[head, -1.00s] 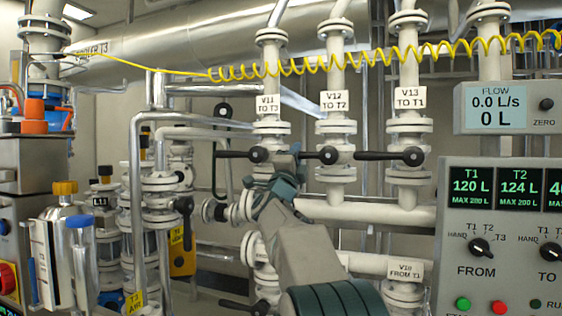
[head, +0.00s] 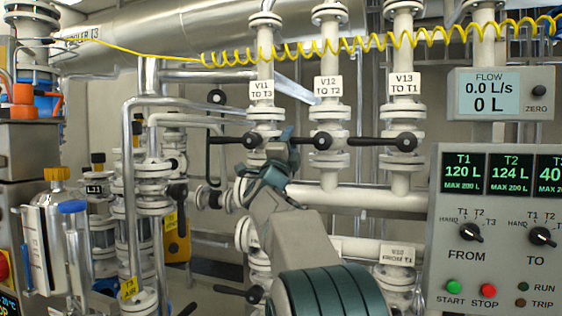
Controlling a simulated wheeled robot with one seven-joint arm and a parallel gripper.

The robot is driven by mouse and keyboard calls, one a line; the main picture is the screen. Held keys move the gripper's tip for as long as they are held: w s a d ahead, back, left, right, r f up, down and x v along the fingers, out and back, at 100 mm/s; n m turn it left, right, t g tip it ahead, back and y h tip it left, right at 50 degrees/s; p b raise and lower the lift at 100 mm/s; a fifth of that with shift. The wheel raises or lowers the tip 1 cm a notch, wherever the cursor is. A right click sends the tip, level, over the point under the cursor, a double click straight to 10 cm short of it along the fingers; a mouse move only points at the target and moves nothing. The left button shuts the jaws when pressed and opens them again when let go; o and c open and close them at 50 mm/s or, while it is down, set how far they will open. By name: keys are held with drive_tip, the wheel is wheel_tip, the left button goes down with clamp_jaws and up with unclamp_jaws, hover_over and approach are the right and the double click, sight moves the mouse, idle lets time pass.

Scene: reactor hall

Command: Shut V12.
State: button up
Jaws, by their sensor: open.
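The V12 tag (head: 328,88), marked "TO T2", hangs on the middle of three upright white pipes. Below it is valve V12 (head: 321,143), with a black lever that lies level across the pipe and points left. My gripper (head: 287,151) is open at the left end of this lever, between the V11 and V12 pipes.
V11 (head: 250,141) on the left and V13 (head: 406,142) on the right have similar level black levers pointing left. A yellow coiled hose (head: 380,45) crosses above. The control panel (head: 500,225) stands at the right; the flow display (head: 490,95) reads 0.0 L/s.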

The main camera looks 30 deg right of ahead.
drive_tip(key=b+v, duration=0.2)
drive_tip(key=v, duration=1)
drive_tip(key=shift+s+a+f, duration=0.15)
drive_tip(key=shift+s+a, duration=0.05)
drive_tip(key=shift+a, duration=0.05)
drive_tip(key=s+a+f+n+g+y+p, duration=0.1)
drive_tip(key=a+f+n+y+p, duration=0.5)
drive_tip(key=n+y, duration=0.35)
drive_tip(key=s+a+f+n+g+y+p, duration=0.1)
drive_tip(key=a+f+n+y+p, duration=0.2)
drive_tip(key=a+n+y+p, duration=0.45)
drive_tip(key=s+a+f+n+g+p, duration=0.1)
drive_tip(key=s+f+n+g+p, duration=0.1)
drive_tip(key=s, duration=0.6)
drive_tip(key=s+a+f+n+g+y+p, duration=0.1)
drive_tip(key=s+a+f+n+g+p, duration=0.1)
drive_tip(key=s+f+n+g, duration=0.3)
drive_tip(key=s+a+f+n+g+p, duration=0.1)
drive_tip(key=s+f+n+g+p, duration=0.2)
drive_tip(key=s, duration=0.8)
drive_tip(key=shift+s+a+f+n+g+p, duration=0.2)
drive_tip(key=shift+f+n+g+p, duration=0.25)
drive_tip(key=shift+f+g, duration=0.4)
drive_tip(key=shift+a+r, duration=0.1)
